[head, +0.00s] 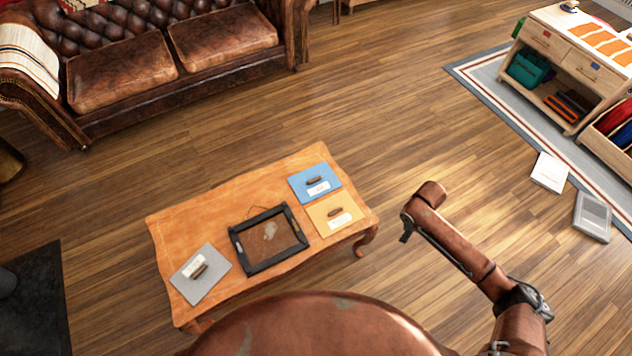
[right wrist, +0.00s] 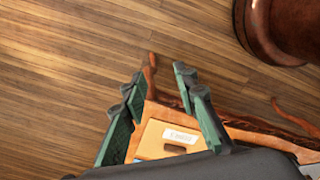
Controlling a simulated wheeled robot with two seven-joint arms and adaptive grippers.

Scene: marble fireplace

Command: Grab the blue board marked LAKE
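The blue board (head: 304,190) lies flat at the far right corner of the wooden table, with a brown handle and a white label too small to read in the head view. An orange board (head: 322,221) lies just in front of it, and a grey board (head: 190,287) lies at the left end. My right arm reaches in right of the table. The right wrist view shows my right gripper (right wrist: 161,102) open, its green fingers apart and empty, with the orange board (right wrist: 152,138) visible beyond them. My left gripper is out of view.
A dark-framed tray or picture (head: 240,254) lies mid-table (head: 185,227). A brown leather sofa (head: 120,68) stands behind, and a wooden shelf unit (head: 545,75) on a rug is at the far right. A white book (head: 550,171) and a grey item (head: 593,215) lie on the floor.

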